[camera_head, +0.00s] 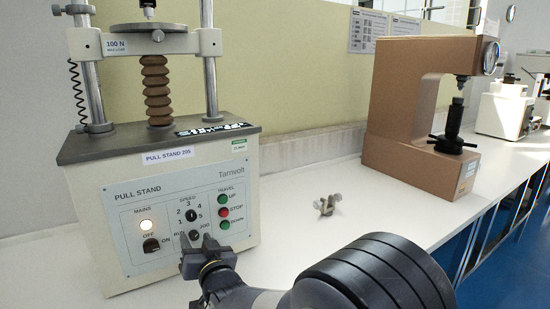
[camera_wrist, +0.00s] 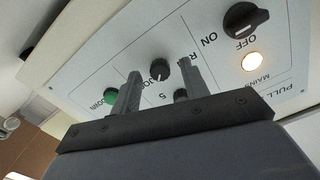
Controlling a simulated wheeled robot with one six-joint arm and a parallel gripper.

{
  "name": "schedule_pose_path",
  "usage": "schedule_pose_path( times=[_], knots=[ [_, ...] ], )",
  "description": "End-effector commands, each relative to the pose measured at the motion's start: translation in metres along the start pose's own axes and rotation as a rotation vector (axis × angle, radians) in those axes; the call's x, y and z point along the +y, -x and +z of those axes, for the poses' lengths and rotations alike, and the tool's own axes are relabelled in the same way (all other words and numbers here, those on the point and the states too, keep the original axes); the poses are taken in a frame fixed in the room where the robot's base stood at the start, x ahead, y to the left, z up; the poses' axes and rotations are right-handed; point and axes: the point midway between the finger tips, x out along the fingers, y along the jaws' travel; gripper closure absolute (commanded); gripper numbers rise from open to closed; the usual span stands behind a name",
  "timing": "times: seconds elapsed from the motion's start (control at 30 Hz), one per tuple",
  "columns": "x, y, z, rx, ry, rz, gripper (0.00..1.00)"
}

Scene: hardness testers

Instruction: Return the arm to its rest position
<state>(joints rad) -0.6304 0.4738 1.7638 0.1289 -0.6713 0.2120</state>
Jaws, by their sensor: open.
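My gripper (camera_head: 197,243) is open and empty, low in front of the panel of the pull stand (camera_head: 85,218). In the wrist view its two fingers (camera_wrist: 159,72) point at the panel, with a small black knob (camera_wrist: 160,67) seen between them. I cannot tell whether the fingers touch the panel. My arm reaches in from the bottom right of the head view. The mains lamp (camera_head: 146,226) is lit above the black mains switch (camera_head: 151,245). The lower part of the panel is partly hidden behind my gripper.
A brown hardness tester (camera_head: 405,105) stands on the white bench (camera_head: 300,215) at right. A small metal fitting (camera_head: 327,204) lies on the bench between the two machines. Green and red travel buttons (camera_head: 224,211) are right of my gripper. Blue floor (camera_head: 515,265) shows beyond the bench edge.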

Motion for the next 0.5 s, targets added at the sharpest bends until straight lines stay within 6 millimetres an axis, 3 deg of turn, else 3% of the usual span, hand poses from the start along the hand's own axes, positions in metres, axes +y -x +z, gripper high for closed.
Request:
schedule_pose_path(
  times=[0.5],
  knots=[
    [0.0003,0.0004,0.0005,-0.001,0.109,0.000,0.57]
  ],
)
